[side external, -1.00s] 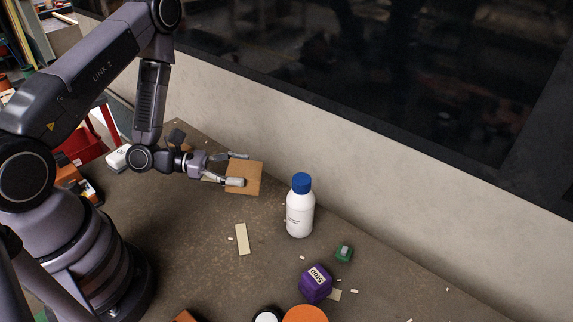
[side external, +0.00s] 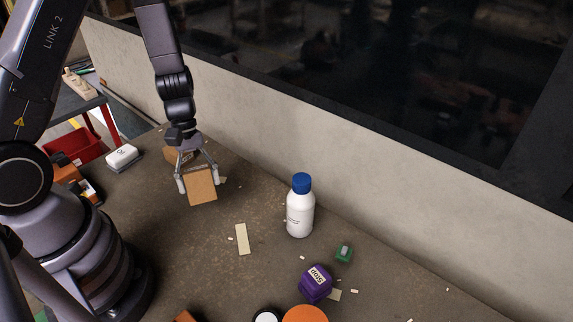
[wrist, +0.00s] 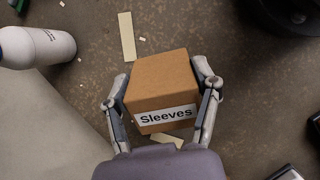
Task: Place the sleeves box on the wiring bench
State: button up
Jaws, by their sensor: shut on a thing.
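The sleeves box (side external: 201,187) is a brown cardboard cube; its white "Sleeves" label (wrist: 166,118) shows in the wrist view. My gripper (side external: 197,180) points down and is shut on the box, one finger on each side. In the wrist view my gripper (wrist: 164,92) also holds the box (wrist: 160,82) between its fingers. The box is over the brown speckled worktop (side external: 262,268); I cannot tell whether its underside touches. No label marks the wiring bench.
A white bottle with a blue cap (side external: 300,208), a purple block (side external: 316,284) and a small green item (side external: 344,253) stand to the right. A brown object (side external: 172,154) is partly hidden behind my gripper. A white item (side external: 123,156) lies left. A pale wall (side external: 255,140) bounds the back.

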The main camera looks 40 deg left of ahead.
jog(key=w+a+f+m+t+y, duration=0.2)
jog(key=w+a+m+y, duration=0.25)
jog(key=a+m, duration=0.55)
jog(key=shift+w+d+f+m+h, duration=0.15)
jog(key=shift+d+f+m, duration=0.25)
jog(key=shift+f, duration=0.9)
jog(key=shift+w+d+f+m, duration=0.25)
jog(key=shift+f+m, duration=0.2)
jog(key=shift+f, duration=0.9)
jog(key=shift+w+d+f+m+h, duration=0.1)
jog(key=shift+d+f+m, duration=0.3)
jog(key=shift+f, duration=0.9)
jog(key=shift+a, duration=0.1)
jog(key=o, duration=1.2)
jog(key=shift+c, duration=0.2)
